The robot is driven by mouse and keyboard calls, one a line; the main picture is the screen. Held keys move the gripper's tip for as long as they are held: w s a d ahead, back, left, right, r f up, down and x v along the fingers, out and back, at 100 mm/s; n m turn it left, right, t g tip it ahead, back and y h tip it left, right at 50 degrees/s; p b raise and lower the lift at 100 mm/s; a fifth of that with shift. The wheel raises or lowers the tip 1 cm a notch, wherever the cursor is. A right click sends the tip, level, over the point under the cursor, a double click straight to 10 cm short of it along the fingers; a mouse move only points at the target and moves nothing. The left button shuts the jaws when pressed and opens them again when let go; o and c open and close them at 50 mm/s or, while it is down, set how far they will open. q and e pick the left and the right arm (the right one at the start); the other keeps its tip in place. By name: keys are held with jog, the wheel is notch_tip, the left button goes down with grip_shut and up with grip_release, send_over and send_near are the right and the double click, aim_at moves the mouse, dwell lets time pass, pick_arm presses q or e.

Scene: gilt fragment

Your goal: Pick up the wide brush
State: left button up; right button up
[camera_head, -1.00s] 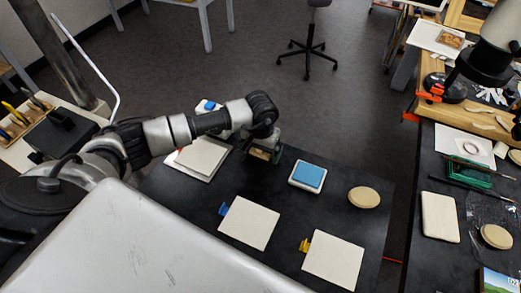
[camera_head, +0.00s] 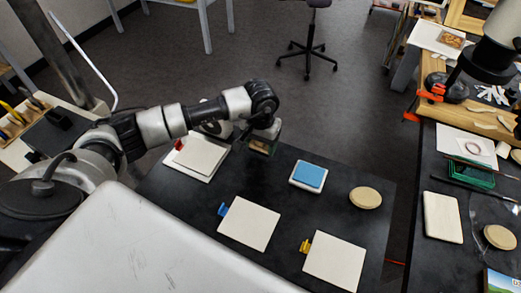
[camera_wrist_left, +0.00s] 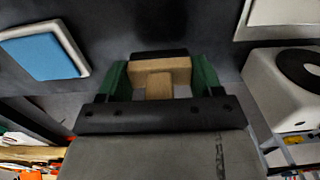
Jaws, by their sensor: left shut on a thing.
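The wide brush (camera_wrist_left: 160,82) has a wooden T-shaped handle and a dark strip along its far side. In the left wrist view it sits between the green fingers of my left gripper (camera_wrist_left: 160,76). My left gripper (camera_head: 263,146) is shut on it above the far edge of the dark table (camera_head: 330,190). In the head view the brush is only a small brownish patch between the fingers. Whether it clears the tabletop is hard to tell. My right gripper is not seen.
A blue-topped white block (camera_head: 308,175) and a round wooden disc (camera_head: 365,197) lie right of the gripper. Pale tiles (camera_head: 249,223) with coloured clips lie nearer. Stacked white sheets (camera_head: 198,157) and a white rounded object (camera_wrist_left: 290,85) are close by. A cluttered bench stands right.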

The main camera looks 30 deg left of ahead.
pick_arm(q)
jog(key=d+r+b, duration=0.3)
jog(key=d+r, duration=0.5)
jog(key=d, duration=0.3)
jog(key=shift+s+d, duration=0.3)
jog(key=shift+d, duration=0.05)
jog(key=shift+o, duration=1.1)
jog(key=shift+c, duration=0.6)
